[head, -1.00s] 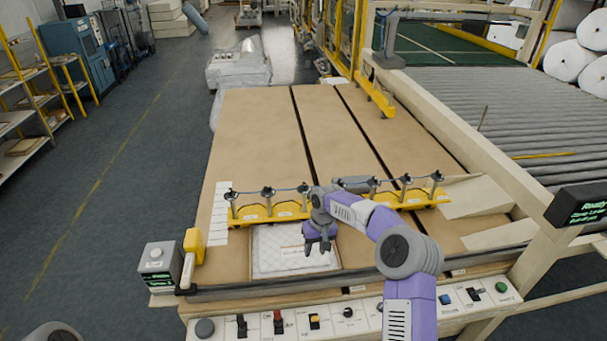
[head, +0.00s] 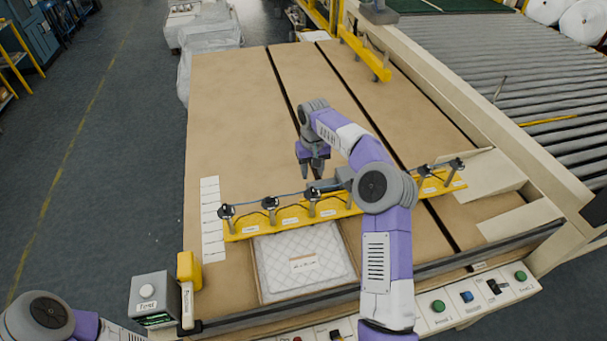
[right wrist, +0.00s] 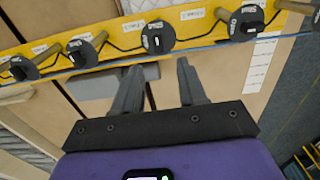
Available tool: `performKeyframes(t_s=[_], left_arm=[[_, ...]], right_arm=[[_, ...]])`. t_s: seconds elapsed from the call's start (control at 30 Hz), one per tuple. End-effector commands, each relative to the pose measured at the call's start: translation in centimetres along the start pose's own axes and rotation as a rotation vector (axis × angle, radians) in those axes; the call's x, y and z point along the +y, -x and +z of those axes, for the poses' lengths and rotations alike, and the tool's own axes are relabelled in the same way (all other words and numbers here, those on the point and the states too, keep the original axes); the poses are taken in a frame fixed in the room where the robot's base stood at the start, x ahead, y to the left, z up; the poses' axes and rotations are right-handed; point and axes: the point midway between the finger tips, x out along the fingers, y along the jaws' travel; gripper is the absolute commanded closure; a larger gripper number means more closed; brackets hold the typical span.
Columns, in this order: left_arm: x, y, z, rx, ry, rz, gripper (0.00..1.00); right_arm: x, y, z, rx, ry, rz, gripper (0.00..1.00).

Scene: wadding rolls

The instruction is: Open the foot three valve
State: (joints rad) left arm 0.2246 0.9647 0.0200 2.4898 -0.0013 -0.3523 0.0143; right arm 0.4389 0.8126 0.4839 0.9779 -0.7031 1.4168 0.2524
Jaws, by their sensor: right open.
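A yellow rail (head: 290,222) with several black-knobbed valves lies across the brown table. A black valve knob (head: 312,195) on it is just in front of my right gripper (head: 311,177), which is open and empty over the table behind the rail. In the right wrist view, the open fingers (right wrist: 157,70) point towards the rail, with a black knob (right wrist: 158,36) ahead of and between them, apart from them. The labels are too small to tell which valve is foot three. My right arm hides part of the rail. Of my left arm, only links show at the lower left.
A white quilted pad (head: 300,262) lies in front of the rail. A grey box with a white button (head: 147,292) and a yellow handle (head: 187,268) stand at the front left. A button panel (head: 465,300) runs along the front edge.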

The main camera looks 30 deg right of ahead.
Motion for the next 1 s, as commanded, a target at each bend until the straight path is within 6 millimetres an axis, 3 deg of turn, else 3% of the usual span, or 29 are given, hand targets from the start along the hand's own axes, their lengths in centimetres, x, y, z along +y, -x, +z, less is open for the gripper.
performKeyframes(t_s=[0.5, 0.87, 1.0], left_arm=[[0.3, 0.9, 0.1, -0.001, 0.000, 0.000, 0.57], [0.3, 1.0, 0.1, -0.001, 0.000, 0.000, 0.57], [0.3, 1.0, 0.1, -0.001, 0.000, 0.000, 0.57]], right_arm=[[0.0, -6.8, 0.1, -0.003, 0.000, -0.001, 0.58], [0.0, -7.4, 0.0, -0.001, 0.000, 0.000, 0.58], [0.0, -7.4, 0.0, -0.001, 0.000, 0.000, 0.80]])
